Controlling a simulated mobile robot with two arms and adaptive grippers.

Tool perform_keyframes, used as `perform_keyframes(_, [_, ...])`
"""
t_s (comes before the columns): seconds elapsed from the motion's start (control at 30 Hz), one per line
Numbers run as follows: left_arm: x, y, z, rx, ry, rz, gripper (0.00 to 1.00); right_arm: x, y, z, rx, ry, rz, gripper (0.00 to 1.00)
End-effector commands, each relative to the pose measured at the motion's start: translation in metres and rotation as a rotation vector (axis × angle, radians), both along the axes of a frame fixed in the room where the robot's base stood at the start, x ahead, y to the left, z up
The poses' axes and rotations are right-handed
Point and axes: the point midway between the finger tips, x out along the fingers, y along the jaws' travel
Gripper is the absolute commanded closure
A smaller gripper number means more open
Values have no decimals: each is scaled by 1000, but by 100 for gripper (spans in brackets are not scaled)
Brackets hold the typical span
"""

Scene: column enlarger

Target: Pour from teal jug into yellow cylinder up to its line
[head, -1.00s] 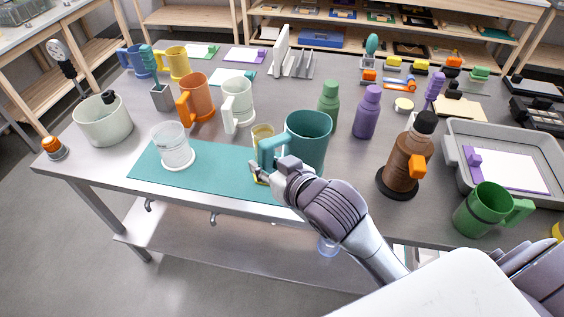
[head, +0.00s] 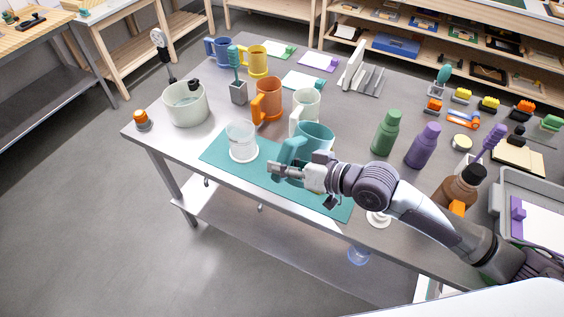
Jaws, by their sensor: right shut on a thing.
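The teal jug (head: 317,136) is above the right part of the teal mat, its handle to the left. My right gripper (head: 284,168) is shut on the jug's handle. The arm and gripper cover the jug's lower part, so I cannot tell its exact tilt or whether it touches the mat. The yellow cylinder does not show now; the jug or my gripper may hide it. My left gripper is not in view.
A clear beaker (head: 242,141) stands on the teal mat (head: 222,153), left of my gripper. An orange mug (head: 269,100) and a pale mug (head: 306,104) stand behind. Green (head: 386,133) and purple (head: 422,146) bottles stand to the right.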

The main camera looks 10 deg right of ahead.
Motion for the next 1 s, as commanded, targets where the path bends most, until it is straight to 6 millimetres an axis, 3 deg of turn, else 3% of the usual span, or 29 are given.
perform_keyframes(0.33, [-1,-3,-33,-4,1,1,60,0,1,-37,1,-6,0,100])
perform_keyframes(0.4, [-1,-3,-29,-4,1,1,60,2,-2,-23,32,19,-1,100])
perform_keyframes(0.77, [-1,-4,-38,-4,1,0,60,7,-7,11,189,156,0,100])
perform_keyframes(1.0, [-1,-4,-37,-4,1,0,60,6,-6,12,193,161,0,100])
